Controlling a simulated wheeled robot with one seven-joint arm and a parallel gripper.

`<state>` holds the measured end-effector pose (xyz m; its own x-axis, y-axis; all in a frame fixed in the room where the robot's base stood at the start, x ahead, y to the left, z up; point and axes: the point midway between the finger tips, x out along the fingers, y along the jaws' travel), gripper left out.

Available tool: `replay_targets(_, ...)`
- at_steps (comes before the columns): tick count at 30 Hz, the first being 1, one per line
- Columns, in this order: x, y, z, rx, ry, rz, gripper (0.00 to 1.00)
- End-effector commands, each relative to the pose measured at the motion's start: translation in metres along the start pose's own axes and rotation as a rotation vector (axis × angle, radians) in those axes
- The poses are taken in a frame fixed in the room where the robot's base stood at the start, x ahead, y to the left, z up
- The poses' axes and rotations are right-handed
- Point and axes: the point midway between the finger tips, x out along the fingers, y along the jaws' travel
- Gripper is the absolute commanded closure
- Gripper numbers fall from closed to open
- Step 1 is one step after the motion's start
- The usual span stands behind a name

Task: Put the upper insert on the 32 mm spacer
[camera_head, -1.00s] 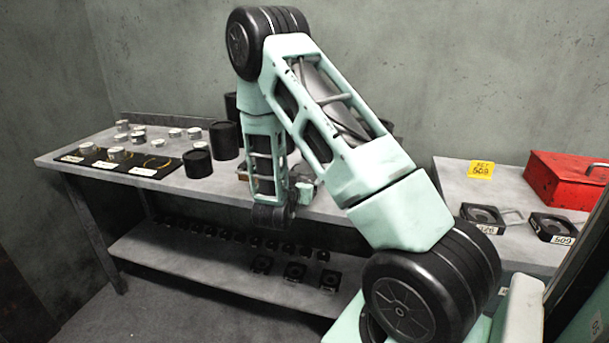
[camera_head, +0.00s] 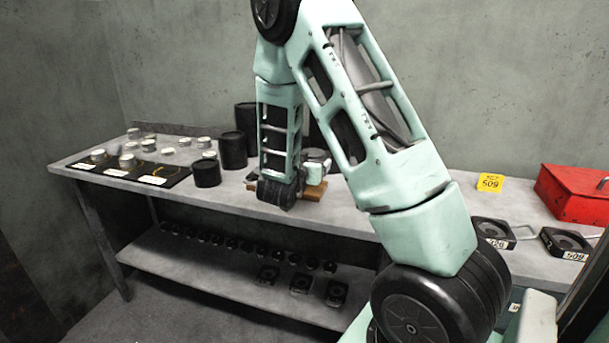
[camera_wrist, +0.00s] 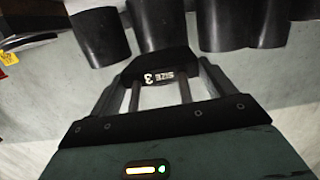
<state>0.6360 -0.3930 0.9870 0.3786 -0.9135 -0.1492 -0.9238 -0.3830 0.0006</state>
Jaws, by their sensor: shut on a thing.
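In the wrist view my gripper (camera_wrist: 157,88) is shut on a black block marked SIZE 3 (camera_wrist: 165,62), which looks like the upper insert; the print is upside down. In the head view my wrist hangs over the front edge of the long table, and the block is not clearly visible there. Several silver discs stand at the table's left, some on a black labelled mat (camera_head: 176,180) with yellow rings. I cannot read which marks 32 mm, so I cannot tell the 32 mm spacer.
Black cylinders (camera_head: 207,173) stand left of my wrist; dark cylinders also fill the top of the wrist view (camera_wrist: 98,38). A brown block (camera_head: 316,190) lies behind my wrist. At right are a red toolbox (camera_head: 574,192), a yellow tag (camera_head: 490,183) and black handled blocks (camera_head: 494,233). A lower shelf holds small black pieces.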

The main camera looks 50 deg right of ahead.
Motion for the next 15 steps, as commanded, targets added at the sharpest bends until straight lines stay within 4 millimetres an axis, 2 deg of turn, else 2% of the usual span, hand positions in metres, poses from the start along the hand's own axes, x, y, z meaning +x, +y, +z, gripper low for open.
replay_targets(1,-0.001,0.0,-0.008,0.006,0.008,0.0,0.89)
replay_targets(3,-0.001,0.0,-0.012,0.005,0.008,0.0,0.89)
replay_targets(11,-0.002,0.0,-0.015,0.003,0.007,0.001,0.89)
replay_targets(15,-0.005,-0.014,-0.014,-0.006,0.007,-0.057,0.89)
